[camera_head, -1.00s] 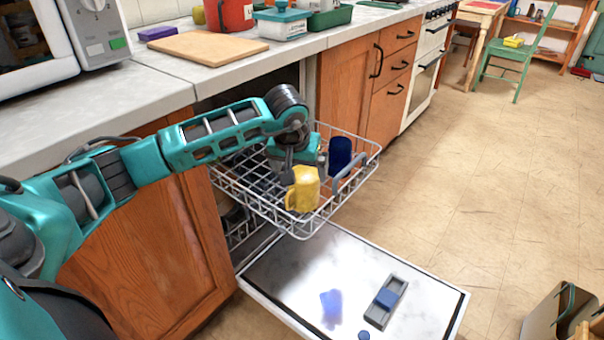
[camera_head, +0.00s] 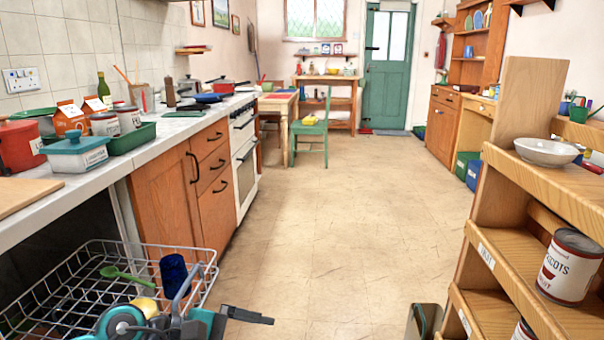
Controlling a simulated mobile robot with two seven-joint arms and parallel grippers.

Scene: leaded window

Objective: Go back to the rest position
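My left gripper (camera_head: 240,316) shows at the bottom left, beside the front corner of the wire dishwasher rack (camera_head: 62,262). Its dark end points right, over the floor side. It is seen edge-on, so I cannot tell whether its fingers are open or shut. A yellow mug (camera_head: 145,306) sits low in the rack, partly hidden by my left arm and apart from the gripper's end. A dark blue mug (camera_head: 173,274) stands in the rack behind a grey handle. My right gripper is not in view.
A green spoon (camera_head: 125,275) lies in the rack. The counter (camera_head: 150,148) on the left holds pots, cartons and jars. A wooden shelf unit (camera_head: 570,190) with a white bowl (camera_head: 546,152) and cans stands close on the right. The floor (camera_head: 330,240) between is clear.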

